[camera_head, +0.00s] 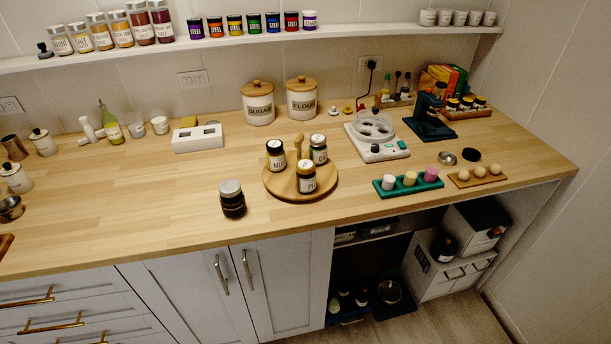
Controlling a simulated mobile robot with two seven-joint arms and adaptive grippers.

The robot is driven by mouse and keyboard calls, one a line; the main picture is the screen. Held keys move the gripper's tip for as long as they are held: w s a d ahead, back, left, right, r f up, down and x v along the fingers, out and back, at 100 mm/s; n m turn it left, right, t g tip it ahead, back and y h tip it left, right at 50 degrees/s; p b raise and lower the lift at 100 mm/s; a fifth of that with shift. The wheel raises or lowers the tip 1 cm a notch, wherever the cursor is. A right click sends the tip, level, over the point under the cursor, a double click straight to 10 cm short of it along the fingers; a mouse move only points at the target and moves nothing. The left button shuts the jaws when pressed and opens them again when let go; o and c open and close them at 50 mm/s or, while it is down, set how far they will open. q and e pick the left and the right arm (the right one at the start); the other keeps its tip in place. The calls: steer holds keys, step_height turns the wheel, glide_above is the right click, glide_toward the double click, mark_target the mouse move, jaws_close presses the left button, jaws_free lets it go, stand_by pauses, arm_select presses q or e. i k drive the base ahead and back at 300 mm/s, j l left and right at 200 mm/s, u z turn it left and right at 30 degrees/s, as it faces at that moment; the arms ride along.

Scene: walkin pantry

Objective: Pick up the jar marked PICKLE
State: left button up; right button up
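The round tray (280,188) sits on the wooden counter. The labels are too small to read surely, so I cannot tell which one says PICKLE. A separate dark jar (232,199) with a grey lid stands on the counter left of the tray. Neither of my grippers shows in the head view.
A white appliance (376,146) and a green tray (407,187) with small cups lie right of the round tray. SUGAR (258,107) and FLOUR (302,102) canisters stand behind. A shelf (360,31) with jars runs above. The counter's left middle is clear.

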mark_target(306, 174)
steer(key=i+l, duration=0.15)
steer(key=l, duration=0.25)
steer(key=i+l+u, duration=0.15)
steer(key=l, duration=0.3)
steer(key=i+l, duration=0.1)
steer(key=l, duration=0.3)
steer(key=i+u, duration=0.05)
